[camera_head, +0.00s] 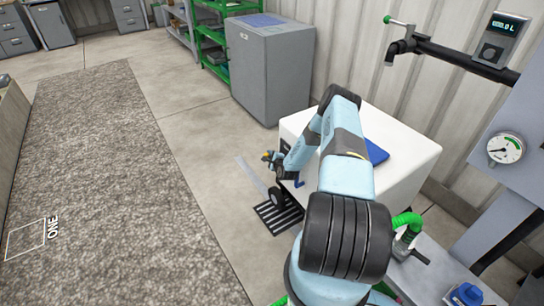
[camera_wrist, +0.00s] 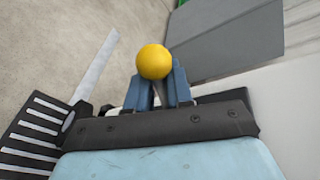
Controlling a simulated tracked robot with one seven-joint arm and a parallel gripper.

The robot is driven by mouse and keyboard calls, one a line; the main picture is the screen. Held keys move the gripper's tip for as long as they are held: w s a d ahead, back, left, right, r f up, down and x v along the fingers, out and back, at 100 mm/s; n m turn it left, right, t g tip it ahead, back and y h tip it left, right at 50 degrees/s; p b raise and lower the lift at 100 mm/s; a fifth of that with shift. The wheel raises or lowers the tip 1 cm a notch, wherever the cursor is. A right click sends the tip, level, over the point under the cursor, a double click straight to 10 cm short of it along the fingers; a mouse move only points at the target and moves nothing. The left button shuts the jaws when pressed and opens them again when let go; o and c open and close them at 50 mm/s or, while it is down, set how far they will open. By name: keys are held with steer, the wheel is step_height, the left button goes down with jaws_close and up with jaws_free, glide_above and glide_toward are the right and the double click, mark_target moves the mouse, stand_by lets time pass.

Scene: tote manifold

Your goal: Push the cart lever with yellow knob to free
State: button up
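The yellow knob (camera_wrist: 154,61) shows in the wrist view just beyond my gripper's blue fingers (camera_wrist: 160,78). It covers their tips. A short grey piece shows between the fingers. I cannot tell whether it is the lever's stem or whether the fingers press on it. In the head view, my gripper (camera_head: 271,157) is low beside the left end of the white cart (camera_head: 400,135), with a small yellow spot at its tip. My arm hides part of the cart and most of the lever.
A black-and-white striped plate (camera_head: 278,214) lies on the floor by the cart's wheel (camera_head: 277,197); it also shows in the wrist view (camera_wrist: 32,130). A grey cabinet (camera_head: 270,70) stands behind. A pipe with a gauge (camera_head: 505,149) nearby is at the right. The floor left of the cart is clear.

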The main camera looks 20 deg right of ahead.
steer(key=o, duration=0.3)
steer(key=shift+o, duration=0.2)
steer(key=v, duration=1.3)
steer(key=shift+s, duration=0.4)
steer(key=shift+a, duration=0.1)
